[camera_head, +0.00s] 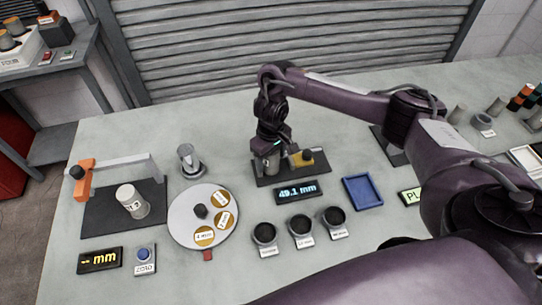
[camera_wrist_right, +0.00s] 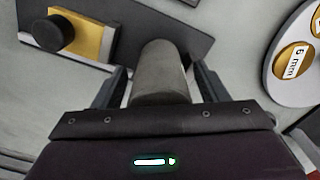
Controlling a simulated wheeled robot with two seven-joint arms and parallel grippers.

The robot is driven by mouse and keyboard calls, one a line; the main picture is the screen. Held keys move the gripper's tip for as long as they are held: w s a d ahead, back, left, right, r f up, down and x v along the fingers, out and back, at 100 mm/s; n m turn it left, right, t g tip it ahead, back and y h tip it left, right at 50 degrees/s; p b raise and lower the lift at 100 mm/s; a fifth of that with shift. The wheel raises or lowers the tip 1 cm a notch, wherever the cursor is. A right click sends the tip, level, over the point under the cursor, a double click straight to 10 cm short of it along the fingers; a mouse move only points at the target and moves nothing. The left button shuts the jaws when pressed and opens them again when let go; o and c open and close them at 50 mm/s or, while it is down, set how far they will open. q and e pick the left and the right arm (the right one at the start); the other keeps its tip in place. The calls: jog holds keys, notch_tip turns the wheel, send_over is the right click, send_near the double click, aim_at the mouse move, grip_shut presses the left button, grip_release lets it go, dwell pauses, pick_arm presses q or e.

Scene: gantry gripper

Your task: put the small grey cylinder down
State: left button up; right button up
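The small grey cylinder (camera_head: 271,167) stands at the left end of a dark gauge plate (camera_head: 292,177), beside a yellow block with a black knob (camera_head: 307,157). My right gripper (camera_head: 269,158) points down over it. In the right wrist view the cylinder (camera_wrist_right: 162,75) is between the two dark fingers of my right gripper (camera_wrist_right: 161,84). A narrow gap shows on each side of it, so the fingers look slightly open around it. The cylinder's lower end seems to meet the plate, though the gripper partly hides it in the head view. My left gripper is out of view.
A display (camera_head: 298,192) in front reads 49.1 mm. Nearby are a round labelled tray (camera_head: 180,218), several dark cups (camera_head: 300,228), a blue tray (camera_head: 362,191) and a metal post (camera_head: 188,158). A white cylinder (camera_head: 131,200) stands on another gauge at left.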

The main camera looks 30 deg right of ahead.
notch_tip(320, 180, up, 11)
jog(key=p, duration=0.4)
jog(key=shift+r, duration=0.65)
